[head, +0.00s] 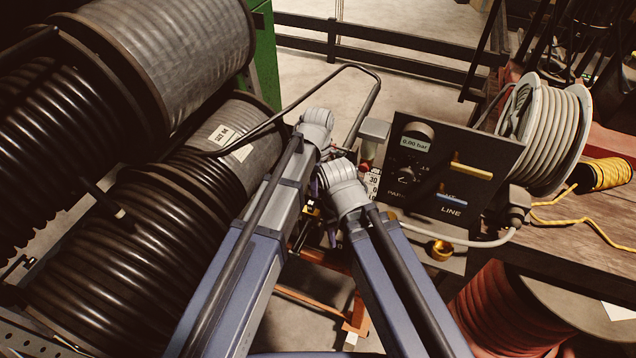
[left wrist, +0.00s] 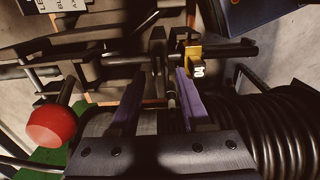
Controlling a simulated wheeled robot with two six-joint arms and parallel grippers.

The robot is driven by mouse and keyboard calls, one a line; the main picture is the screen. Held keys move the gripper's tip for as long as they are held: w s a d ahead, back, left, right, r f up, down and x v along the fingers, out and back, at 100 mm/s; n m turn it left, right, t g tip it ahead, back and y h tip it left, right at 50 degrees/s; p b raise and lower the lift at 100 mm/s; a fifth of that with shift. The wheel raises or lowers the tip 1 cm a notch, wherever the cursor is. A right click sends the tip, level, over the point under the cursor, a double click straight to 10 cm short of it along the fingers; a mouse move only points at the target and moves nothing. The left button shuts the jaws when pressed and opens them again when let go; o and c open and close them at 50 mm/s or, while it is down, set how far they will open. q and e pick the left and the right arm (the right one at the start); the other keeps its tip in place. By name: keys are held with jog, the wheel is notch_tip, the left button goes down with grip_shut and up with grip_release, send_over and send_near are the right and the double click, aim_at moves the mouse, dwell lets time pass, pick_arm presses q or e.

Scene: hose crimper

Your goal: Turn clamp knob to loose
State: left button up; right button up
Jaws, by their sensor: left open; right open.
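In the left wrist view, my left gripper (left wrist: 158,100) is open, with a purple-lit finger on each side and nothing held between them. Dark clamp bars cross just beyond the fingertips. A yellow block (left wrist: 194,57) with a white mark sits on them, right of the fingers. A red round knob (left wrist: 52,126) on a dark stem stands apart at left. I cannot tell which part is the clamp knob. In the head view my left wrist (head: 317,124) and right wrist (head: 342,178) are close together above the bench fixture and hide most of both grippers. The yellow part shows left of the right wrist (head: 313,207).
A control panel (head: 450,165) with a 0.00 bar display, a selector dial and two levers stands to the right. Large black hose reels (head: 175,60) fill the left side. A grey hose reel (head: 548,130) sits on the wooden bench (head: 590,222).

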pick_arm(q)
notch_tip(320, 180, up, 8)
jog(key=p, duration=0.8)
jog(key=shift+f, duration=0.1)
